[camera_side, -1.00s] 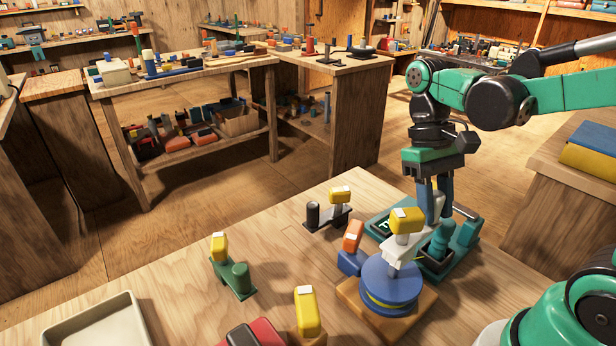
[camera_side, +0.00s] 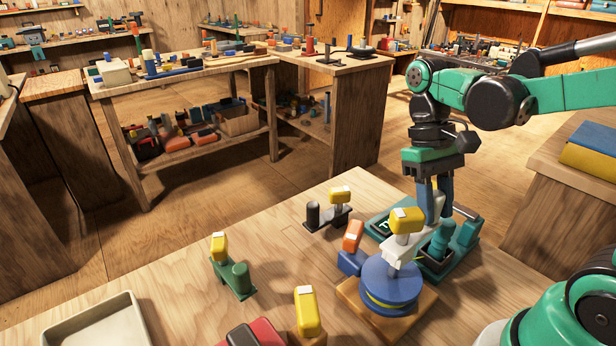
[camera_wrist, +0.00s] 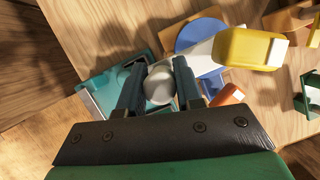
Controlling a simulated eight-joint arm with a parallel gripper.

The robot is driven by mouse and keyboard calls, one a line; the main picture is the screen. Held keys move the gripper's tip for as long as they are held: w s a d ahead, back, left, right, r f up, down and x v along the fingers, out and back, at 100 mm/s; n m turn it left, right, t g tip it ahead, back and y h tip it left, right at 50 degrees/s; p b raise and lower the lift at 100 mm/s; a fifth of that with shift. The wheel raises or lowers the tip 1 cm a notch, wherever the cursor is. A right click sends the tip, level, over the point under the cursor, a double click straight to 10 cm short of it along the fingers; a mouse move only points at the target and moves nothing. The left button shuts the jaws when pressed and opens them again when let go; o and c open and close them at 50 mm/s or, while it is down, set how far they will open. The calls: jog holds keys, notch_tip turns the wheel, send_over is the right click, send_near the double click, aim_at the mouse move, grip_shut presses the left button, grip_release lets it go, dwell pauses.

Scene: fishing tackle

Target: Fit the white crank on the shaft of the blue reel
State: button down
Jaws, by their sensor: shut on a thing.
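The blue reel (camera_side: 390,286) sits on a wooden base (camera_side: 394,324) near the right of the table. The white crank (camera_side: 401,248) has a yellow knob (camera_side: 406,220) at one end. My gripper (camera_side: 433,203) is shut on the crank's other end. In the wrist view, my fingers (camera_wrist: 160,88) close around the rounded white end of the crank (camera_wrist: 159,82). Its arm reaches over the blue reel (camera_wrist: 198,36), with the yellow knob (camera_wrist: 249,47) beyond. The shaft is hidden by the crank, so I cannot tell whether the crank is seated on it.
A teal tray (camera_side: 466,254) with parts stands just behind the reel. An orange-and-blue piece (camera_side: 352,248) is close on the reel's left. Other yellow-knobbed parts (camera_side: 307,312) stand nearby.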

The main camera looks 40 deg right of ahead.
jog(key=shift+f, duration=1.7)
jog(key=c, duration=0.5)
grip_release()
jog(key=v, duration=0.5)
jog(key=shift+w+r, duration=0.1)
jog(key=shift+r, duration=0.15)
jog(key=w+a+n+t, duration=0.1)
jog(key=t, duration=0.3)
jog(key=w+a+f+n+t, duration=0.1)
jog(key=t, duration=0.2)
jog(key=w+a+n+t+h, duration=0.1)
jog(key=t, duration=0.3)
jog(key=shift+w+a+f+t, duration=0.2)
jog(key=shift+w+a+t, duration=0.1)
jog(key=shift+w+a, duration=0.1)
